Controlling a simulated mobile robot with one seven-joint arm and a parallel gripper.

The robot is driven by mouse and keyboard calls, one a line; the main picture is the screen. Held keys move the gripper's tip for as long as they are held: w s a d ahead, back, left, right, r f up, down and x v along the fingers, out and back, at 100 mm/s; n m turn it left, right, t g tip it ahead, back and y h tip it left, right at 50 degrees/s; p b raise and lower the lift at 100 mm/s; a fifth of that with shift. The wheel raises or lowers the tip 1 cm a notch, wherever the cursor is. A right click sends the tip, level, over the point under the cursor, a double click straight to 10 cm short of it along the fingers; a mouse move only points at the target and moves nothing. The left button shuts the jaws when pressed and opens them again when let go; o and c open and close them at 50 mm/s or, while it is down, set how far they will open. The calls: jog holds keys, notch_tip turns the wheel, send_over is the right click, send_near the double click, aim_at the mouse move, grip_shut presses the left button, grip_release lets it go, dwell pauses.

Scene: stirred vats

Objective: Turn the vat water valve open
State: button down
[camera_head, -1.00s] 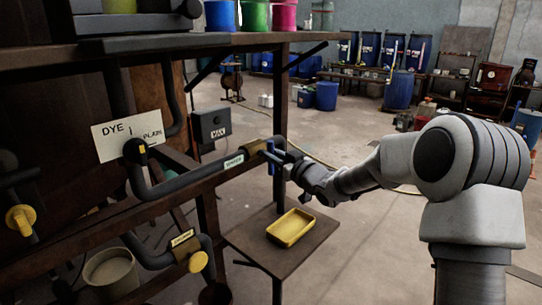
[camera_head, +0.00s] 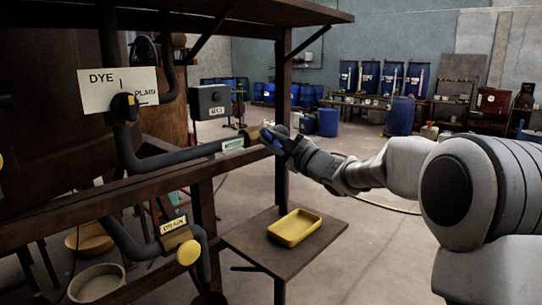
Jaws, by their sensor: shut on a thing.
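The water valve has a brass body (camera_head: 254,135) on a dark pipe, just right of a small pale label (camera_head: 233,143) whose print is too small to read surely. Its blue handle (camera_head: 267,136) is mostly hidden by my gripper and looks slanted. My gripper (camera_head: 276,141) reaches in from the right and is shut on the blue handle, at the right end of the pipe beside the wooden post.
A DYE / PLAIN sign (camera_head: 117,92) with a dark knob is at left. Below is a DRAIN valve with a yellow knob (camera_head: 188,252). A yellow tray (camera_head: 295,228) sits on a low side shelf (camera_head: 262,258). Blue drums (camera_head: 400,116) stand far back; floor at right is open.

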jog(key=n+b, duration=0.2)
jog(key=f+n+y+b, duration=0.1)
jog(key=n+b, duration=0.1)
jog(key=n, duration=0.1)
jog(key=shift+s+f+b, duration=0.1)
jog(key=shift+b, duration=0.25)
jog(key=shift+n+g+y+b, duration=0.25)
jog(key=shift+n+g+b, duration=0.15)
jog(key=shift+n+b, duration=0.5)
jog(key=shift+n+g+y+b, duration=0.25)
jog(key=shift+n+g+b, duration=0.2)
jog(key=shift+n, duration=1.15)
jog(key=c, duration=0.8)
grip_release()
jog(key=shift+o, duration=0.2)
jog(key=p+v, duration=0.1)
jog(key=v, duration=1.6)
jog(key=shift+s, duration=0.15)
jog(key=shift+d, duration=0.15)
